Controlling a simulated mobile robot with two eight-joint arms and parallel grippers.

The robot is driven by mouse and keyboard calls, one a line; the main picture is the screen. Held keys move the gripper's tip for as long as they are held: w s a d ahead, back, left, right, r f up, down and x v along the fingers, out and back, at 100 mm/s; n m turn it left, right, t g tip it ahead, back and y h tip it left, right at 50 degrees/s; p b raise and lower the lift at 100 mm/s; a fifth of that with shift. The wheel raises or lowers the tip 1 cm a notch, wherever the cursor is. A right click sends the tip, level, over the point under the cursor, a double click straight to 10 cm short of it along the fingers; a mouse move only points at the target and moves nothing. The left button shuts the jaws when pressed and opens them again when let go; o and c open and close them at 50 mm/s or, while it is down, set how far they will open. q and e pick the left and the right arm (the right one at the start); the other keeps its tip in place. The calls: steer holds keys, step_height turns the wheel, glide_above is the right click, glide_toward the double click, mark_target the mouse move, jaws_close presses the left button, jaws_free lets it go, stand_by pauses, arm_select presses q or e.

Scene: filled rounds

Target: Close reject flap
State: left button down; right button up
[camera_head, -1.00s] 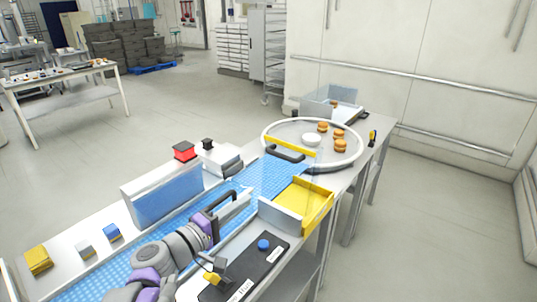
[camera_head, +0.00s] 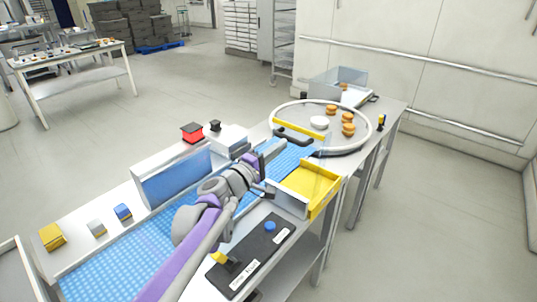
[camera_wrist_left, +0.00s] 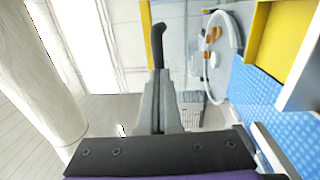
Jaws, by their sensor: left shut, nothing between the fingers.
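The reject flap looks to be the yellow-edged bar (camera_head: 298,130) with a black handle (camera_head: 292,136), lying across the far end of the blue belt (camera_head: 130,262). In the left wrist view the yellow bar (camera_wrist_left: 147,32) and its black handle (camera_wrist_left: 158,45) stand just beyond my fingertips. My left gripper (camera_head: 281,147) is shut and empty, reaching along above the belt just short of the handle. It also shows in the left wrist view (camera_wrist_left: 160,78). I cannot tell whether the fingertips touch the handle. A yellow reject chute (camera_head: 312,188) opens on the belt's right side.
A round table (camera_head: 347,148) past the belt holds several filled rounds (camera_head: 348,129) and a white disc (camera_head: 319,123). A black control panel (camera_head: 250,262) with a blue button (camera_head: 269,227) is beside the belt. A red button box (camera_head: 192,132) stands on the left.

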arm_select(q)
steer(key=shift+w+d, duration=0.25)
steer(key=shift+w, duration=0.05)
